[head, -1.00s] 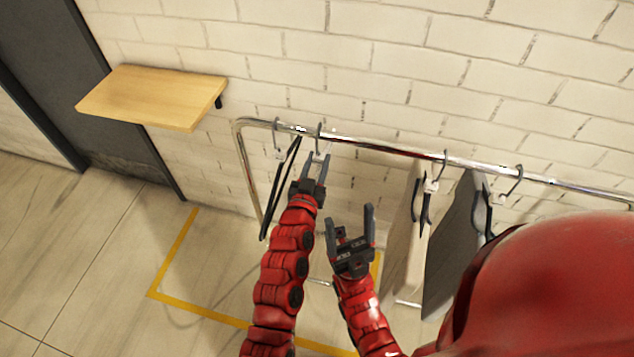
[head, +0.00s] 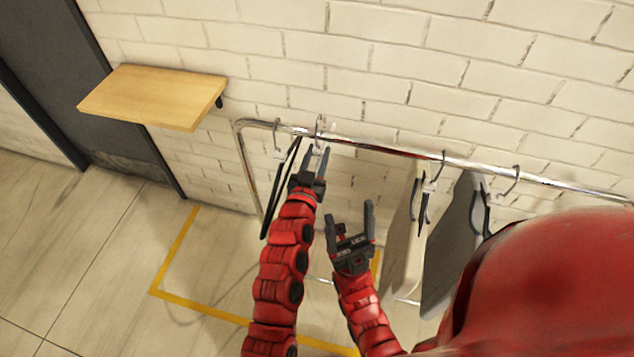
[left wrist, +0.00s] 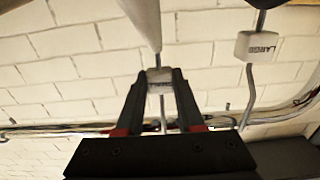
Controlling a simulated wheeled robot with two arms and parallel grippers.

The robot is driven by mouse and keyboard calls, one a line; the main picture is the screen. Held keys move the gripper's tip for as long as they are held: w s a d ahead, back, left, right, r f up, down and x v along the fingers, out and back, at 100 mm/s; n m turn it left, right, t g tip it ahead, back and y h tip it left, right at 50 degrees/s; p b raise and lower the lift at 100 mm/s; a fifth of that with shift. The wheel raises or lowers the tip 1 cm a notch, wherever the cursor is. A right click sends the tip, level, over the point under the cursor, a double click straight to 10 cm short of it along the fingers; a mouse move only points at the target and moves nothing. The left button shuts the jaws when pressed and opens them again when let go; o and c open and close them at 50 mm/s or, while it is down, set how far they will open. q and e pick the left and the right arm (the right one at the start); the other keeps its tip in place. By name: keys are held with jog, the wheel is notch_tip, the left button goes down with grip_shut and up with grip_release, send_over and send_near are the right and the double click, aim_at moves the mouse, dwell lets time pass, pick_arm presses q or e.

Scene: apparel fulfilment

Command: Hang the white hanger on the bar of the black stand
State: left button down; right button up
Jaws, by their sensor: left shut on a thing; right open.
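My left gripper (head: 317,154) is shut on the neck of the white hanger (head: 320,143), just below the rail's bar. The left wrist view shows the fingers gripping its small white block, with the white hanger body (left wrist: 145,20) beyond. The hanger's grey hook rises at the bar, its top a little above it in the head view. I cannot tell whether it rests on the bar. The bar (head: 385,149) looks chrome, not black; no black stand shows. My right gripper (head: 350,216) is open and empty, lower and to the right.
A black hanger (head: 281,185) hangs just left of my left gripper. Grey garments (head: 455,245) on hangers hang further right. The bar between is free. A wooden shelf (head: 150,96) is on the brick wall at left. A hanger tag reads LARGE (left wrist: 258,46).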

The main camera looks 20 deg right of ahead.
pick_arm(q)
jog(key=shift+v, duration=3)
jog(key=shift+s+a, duration=0.1)
jog(key=shift+s, duration=0.05)
jog(key=p+v, duration=0.8)
jog(key=v, duration=1.9)
jog(key=shift+s+a+p, duration=0.2)
jog(key=shift+a+p, duration=0.1)
jog(key=shift+p, duration=0.05)
jog(key=shift+f, duration=0.1)
